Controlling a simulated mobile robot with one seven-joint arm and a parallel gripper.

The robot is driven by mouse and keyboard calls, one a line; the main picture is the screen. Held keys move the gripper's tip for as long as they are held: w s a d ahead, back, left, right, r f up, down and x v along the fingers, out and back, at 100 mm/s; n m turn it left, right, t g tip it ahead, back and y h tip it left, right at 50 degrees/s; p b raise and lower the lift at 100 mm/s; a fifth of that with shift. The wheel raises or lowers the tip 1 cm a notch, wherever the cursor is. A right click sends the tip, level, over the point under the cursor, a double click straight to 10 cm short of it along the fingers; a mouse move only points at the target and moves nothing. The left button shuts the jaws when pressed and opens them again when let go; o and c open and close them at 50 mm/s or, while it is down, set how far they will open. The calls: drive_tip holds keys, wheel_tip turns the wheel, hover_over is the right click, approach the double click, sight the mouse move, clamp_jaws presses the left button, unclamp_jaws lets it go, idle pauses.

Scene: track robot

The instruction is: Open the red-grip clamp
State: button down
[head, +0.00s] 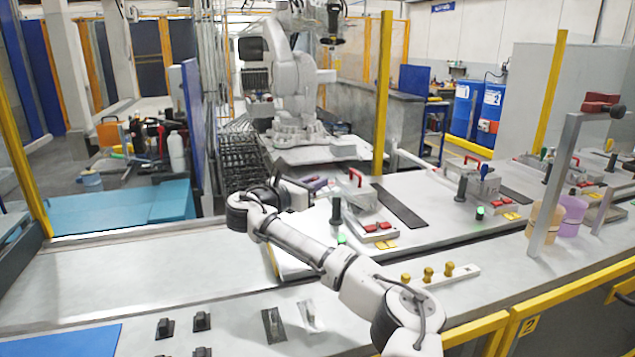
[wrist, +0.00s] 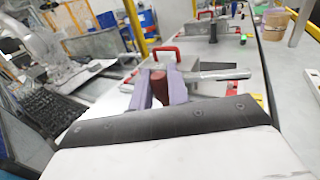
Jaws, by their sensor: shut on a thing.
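The red-grip clamp shows in the wrist view, its dark red grip (wrist: 160,88) held between the two purple-grey fingers of my gripper (wrist: 162,82). My gripper is shut on this grip. In the head view my gripper (head: 320,184) is at the left end of the near fixture, and my own arm stands in front of part of it. The red grip itself cannot be made out there. A grey metal bar (wrist: 222,75) extends to the right, just beyond the fingers. The clamp's base is hidden behind my gripper.
The near fixture has a red handle (head: 355,175), an upright black grip (head: 336,211) and red buttons (head: 378,228). A similar fixture (head: 480,180) stands farther right. Several brass knobs (head: 428,274) sit on the front bench. A tall grey post (head: 556,185) rises at right.

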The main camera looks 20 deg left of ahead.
drive_tip(key=shift+w+a+m+g+h+p, duration=0.3)
drive_tip(key=shift+m+h, duration=0.2)
drive_tip(key=shift+h, duration=0.2)
drive_tip(key=shift+w+a+m+g+h+p, duration=0.1)
drive_tip(key=shift+a+m+g+h+p, duration=0.1)
drive_tip(key=shift+m+g+h+p, duration=0.4)
drive_tip(key=shift+w+a+m+g+h+p, duration=0.15)
drive_tip(key=shift+w+a+m+g+h, duration=0.2)
drive_tip(key=shift+h, duration=0.45)
drive_tip(key=shift+s+d, duration=0.1)
drive_tip(key=c, duration=1.4)
unclamp_jaws()
drive_tip(key=p+v, duration=0.3)
drive_tip(key=v, duration=1)
drive_tip(key=shift+s+a+f+p, duration=0.15)
drive_tip(key=shift+s+a+p, duration=0.15)
